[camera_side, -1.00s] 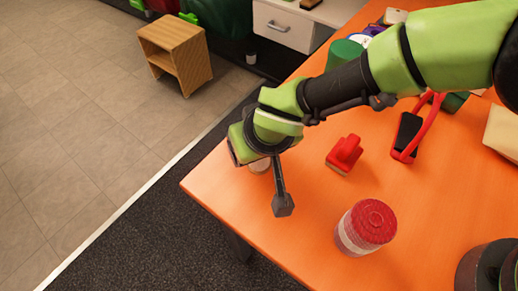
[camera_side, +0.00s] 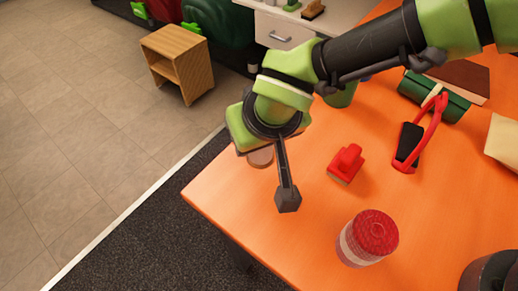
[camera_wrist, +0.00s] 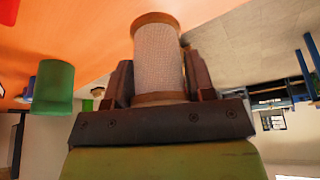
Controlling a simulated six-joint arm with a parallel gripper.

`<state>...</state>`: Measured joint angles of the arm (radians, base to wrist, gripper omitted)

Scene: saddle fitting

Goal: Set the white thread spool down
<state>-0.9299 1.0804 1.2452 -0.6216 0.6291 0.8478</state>
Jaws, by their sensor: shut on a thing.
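The white thread spool (camera_wrist: 158,60) has brown ends and sits between the two fingers of my gripper (camera_wrist: 162,78) in the wrist view. The fingers are shut on it and its far end sticks out past them. In the side view my gripper (camera_side: 268,140) is over the far left corner area of the orange table (camera_side: 300,240). Only a brownish end of the spool (camera_side: 262,158) shows there, below the gripper. Whether the spool touches the table I cannot tell.
A green cylinder (camera_wrist: 54,88) is nearby. The table edge is close on the left; the front left is clear.

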